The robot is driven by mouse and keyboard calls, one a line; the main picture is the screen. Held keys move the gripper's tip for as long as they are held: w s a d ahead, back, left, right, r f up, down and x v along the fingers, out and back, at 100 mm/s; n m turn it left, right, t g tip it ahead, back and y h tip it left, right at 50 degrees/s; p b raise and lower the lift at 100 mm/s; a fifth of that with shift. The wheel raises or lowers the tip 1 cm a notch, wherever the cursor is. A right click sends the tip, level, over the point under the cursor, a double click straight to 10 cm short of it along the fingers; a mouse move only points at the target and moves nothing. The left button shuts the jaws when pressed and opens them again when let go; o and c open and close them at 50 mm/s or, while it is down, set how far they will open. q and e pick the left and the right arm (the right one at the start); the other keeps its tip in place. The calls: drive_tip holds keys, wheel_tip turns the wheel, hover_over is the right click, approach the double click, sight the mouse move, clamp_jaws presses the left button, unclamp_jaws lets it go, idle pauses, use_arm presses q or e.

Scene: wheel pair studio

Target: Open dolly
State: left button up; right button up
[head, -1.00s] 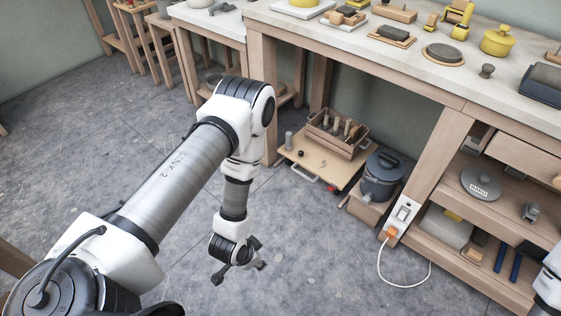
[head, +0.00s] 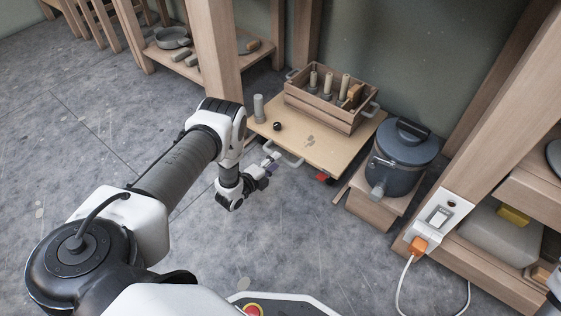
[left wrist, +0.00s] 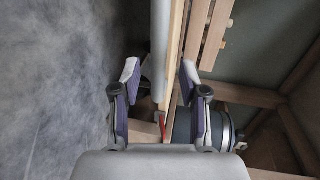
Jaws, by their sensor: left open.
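The dolly is a low wooden board (head: 338,152) on the floor, half under the bench, with a pale grey handle (head: 284,155) on its front edge. In the left wrist view its board edge (left wrist: 175,55) runs upright in the picture. A pale grey bar (left wrist: 158,45), which looks like the handle, lies between the fingers there. A small red part (head: 323,177) sticks out under the front edge. My left gripper (head: 271,162) is open at the handle; in the left wrist view (left wrist: 160,75) its fingers straddle the bar. I cannot tell whether they touch it. My right gripper is out of view.
A wooden crate (head: 328,106) of tools, a grey cylinder (head: 258,107) and a black knob (head: 278,126) sit on the board. A blue-grey canister (head: 402,158) stands close on the right. A white socket strip (head: 438,216) is on the bench leg. The floor in front is clear.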

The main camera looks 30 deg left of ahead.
use_arm(q)
drive_tip(key=x, duration=0.1)
drive_tip(key=b+x, duration=0.1)
drive_tip(key=x, duration=0.1)
drive_tip(key=shift+f, duration=0.3)
drive_tip(key=shift+w+r+b, duration=0.1)
drive_tip(key=shift+w+b, duration=0.2)
drive_tip(key=shift+w, duration=0.25)
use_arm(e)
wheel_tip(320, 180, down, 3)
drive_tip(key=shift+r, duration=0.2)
use_arm(q)
drive_tip(key=shift+c, duration=0.3)
clamp_jaws()
drive_tip(key=shift+s, duration=0.2)
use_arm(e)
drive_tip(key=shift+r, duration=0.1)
